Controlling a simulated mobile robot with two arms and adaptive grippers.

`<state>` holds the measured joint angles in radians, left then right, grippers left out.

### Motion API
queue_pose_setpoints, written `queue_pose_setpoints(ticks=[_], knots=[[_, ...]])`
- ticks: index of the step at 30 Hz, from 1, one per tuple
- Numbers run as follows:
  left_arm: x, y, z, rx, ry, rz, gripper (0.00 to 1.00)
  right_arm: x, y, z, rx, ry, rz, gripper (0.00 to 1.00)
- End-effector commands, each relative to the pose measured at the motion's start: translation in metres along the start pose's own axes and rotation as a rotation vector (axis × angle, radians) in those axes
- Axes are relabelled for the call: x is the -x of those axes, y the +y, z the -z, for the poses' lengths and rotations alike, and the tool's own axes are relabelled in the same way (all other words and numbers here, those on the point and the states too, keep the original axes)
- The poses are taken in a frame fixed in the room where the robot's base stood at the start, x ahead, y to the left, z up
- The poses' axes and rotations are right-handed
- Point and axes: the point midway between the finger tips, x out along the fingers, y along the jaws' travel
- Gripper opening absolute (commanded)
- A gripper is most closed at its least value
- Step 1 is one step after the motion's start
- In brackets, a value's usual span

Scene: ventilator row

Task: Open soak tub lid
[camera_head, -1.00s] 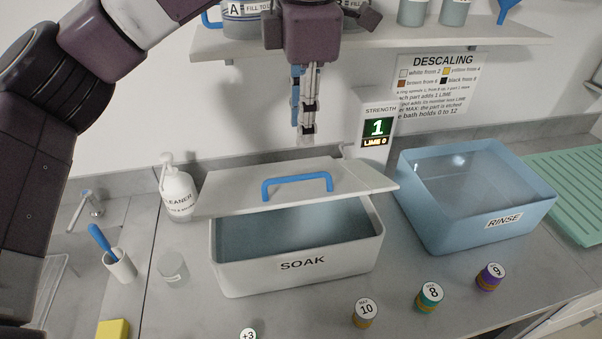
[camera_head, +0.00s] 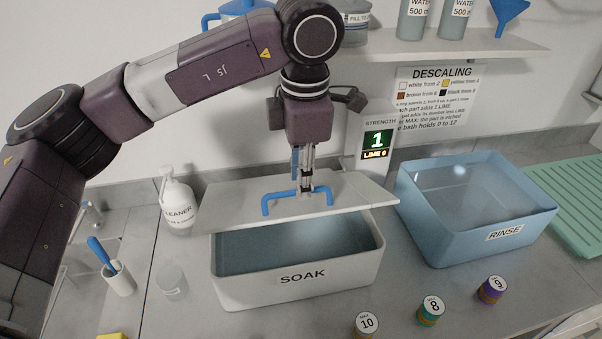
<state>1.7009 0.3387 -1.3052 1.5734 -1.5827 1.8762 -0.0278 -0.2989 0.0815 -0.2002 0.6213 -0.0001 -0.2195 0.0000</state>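The soak tub (camera_head: 300,289) is a white box labelled SOAK, with greyish liquid showing through its front half. Its pale lid (camera_head: 236,208) lies over the back part, leaving the front uncovered. A blue bar handle (camera_head: 283,193) stands on the lid. My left gripper (camera_head: 306,188) points down at the handle, its fingertips at the right part of the bar. The fingers look close together, but whether they grip the bar cannot be told. My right gripper is out of view.
The blue RINSE tub (camera_head: 505,236) stands to the right, near a green drain mat (camera_head: 575,190). A strength display (camera_head: 377,145) stands behind the lid. A cleaner bottle (camera_head: 177,198) is at left. Labelled jars (camera_head: 431,310) stand in front. A shelf (camera_head: 450,42) hangs above.

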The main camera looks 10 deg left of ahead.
Motion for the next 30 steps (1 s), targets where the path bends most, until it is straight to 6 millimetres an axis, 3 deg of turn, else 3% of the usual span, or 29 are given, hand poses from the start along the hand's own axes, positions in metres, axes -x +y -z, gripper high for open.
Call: queue_pose_setpoints(ticks=[3,10,22,30], knots=[[0.0,0.0001,0.0001,0.0,0.0,0.0,0.24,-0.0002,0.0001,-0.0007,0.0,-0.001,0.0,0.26],[0.0002,0.0001,0.0,0.0,0.0,0.0,0.0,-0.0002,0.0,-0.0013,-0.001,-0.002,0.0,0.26],[0.0004,0.0,-0.0001,0.0,0.0,0.0,0.0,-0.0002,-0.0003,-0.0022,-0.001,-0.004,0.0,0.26],[0.0003,0.0,-0.0001,0.0,0.0,0.0,0.26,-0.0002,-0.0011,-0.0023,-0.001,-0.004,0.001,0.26]])
